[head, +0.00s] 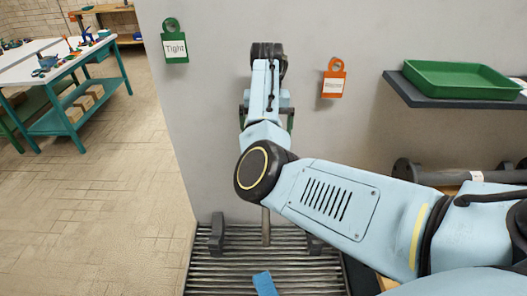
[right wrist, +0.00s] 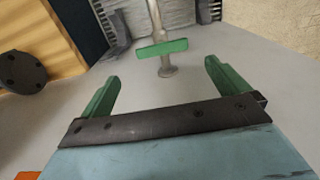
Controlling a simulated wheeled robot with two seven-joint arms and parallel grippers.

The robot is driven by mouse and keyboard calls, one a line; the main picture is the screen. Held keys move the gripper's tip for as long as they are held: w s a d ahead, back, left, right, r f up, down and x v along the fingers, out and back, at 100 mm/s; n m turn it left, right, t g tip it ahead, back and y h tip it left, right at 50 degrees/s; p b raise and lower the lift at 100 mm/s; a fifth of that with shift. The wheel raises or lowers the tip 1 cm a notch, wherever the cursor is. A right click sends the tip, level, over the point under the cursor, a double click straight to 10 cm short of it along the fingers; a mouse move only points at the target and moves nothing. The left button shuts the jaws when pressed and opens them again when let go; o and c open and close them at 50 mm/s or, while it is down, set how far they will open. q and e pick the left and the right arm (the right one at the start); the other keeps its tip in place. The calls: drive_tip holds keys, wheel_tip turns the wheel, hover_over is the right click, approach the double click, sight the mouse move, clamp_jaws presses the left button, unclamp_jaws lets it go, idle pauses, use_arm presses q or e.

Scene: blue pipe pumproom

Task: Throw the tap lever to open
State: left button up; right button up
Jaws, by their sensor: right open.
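In the right wrist view, the tap lever (right wrist: 176,47) is a short green bar lying across a grey metal pipe (right wrist: 154,18). My right gripper (right wrist: 162,72) is open, its two green fingers apart on either side of the lever's line. The lever lies just beyond the fingertips, with nothing visibly between the fingers' inner faces. In the head view, my right arm covers the lever. The lower part of the pipe (head: 266,226) shows below my arm, above a slatted grate. My left gripper is not in view.
A green "Tight" tag (head: 175,47) and an orange tag (head: 333,83) hang on the grey wall. A green tray (head: 462,80) sits on a dark shelf at right. A blue piece (head: 264,284) lies on the grate (head: 220,270). Open floor and a workbench (head: 68,62) are left.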

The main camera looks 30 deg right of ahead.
drive_tip(key=f, duration=1.1)
drive_tip(key=shift+w+f, duration=0.25)
drive_tip(key=shift+c, duration=0.4)
